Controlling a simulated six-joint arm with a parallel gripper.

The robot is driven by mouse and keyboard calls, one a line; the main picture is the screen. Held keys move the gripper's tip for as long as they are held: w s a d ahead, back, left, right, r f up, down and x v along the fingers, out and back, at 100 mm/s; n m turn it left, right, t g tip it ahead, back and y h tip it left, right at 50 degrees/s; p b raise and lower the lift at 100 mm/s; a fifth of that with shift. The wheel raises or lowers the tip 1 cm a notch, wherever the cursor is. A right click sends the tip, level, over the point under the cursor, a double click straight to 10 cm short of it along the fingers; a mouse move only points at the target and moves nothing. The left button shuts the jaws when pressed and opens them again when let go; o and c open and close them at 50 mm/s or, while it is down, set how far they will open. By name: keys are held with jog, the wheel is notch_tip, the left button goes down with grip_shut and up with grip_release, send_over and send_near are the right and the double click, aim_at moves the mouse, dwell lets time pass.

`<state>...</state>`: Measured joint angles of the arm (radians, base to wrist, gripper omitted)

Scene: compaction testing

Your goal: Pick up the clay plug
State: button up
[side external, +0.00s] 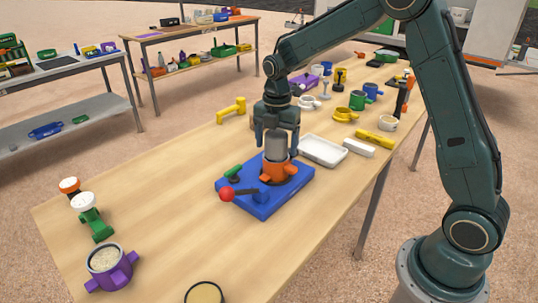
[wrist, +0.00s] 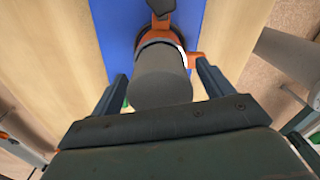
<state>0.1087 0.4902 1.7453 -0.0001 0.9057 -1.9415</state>
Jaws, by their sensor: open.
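The clay plug, a grey cylinder (side external: 276,147), stands upright in an orange holder (side external: 280,173) on a blue base (side external: 262,200). In the wrist view the grey plug (wrist: 162,78) rises toward the camera, with the orange holder around its far end. My gripper (side external: 277,148) points down over it, with one finger on each side. In the wrist view the fingers (wrist: 160,90) are apart, with gaps between them and the plug. The gripper is open. The lower end of the plug is hidden inside the holder.
The blue base carries a lever with a red knob (side external: 226,193) and a green part (side external: 233,173). A white tray (side external: 323,151) lies close at right. A purple pot (side external: 109,267) and green tool (side external: 92,218) stand at front left. The table's left middle is clear.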

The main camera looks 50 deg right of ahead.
aim_at(276, 134)
dwell(0.3)
jog(key=c, duration=1.3)
jog(key=shift+r, duration=0.15)
notch_tip(276, 134, up, 20)
dwell(0.6)
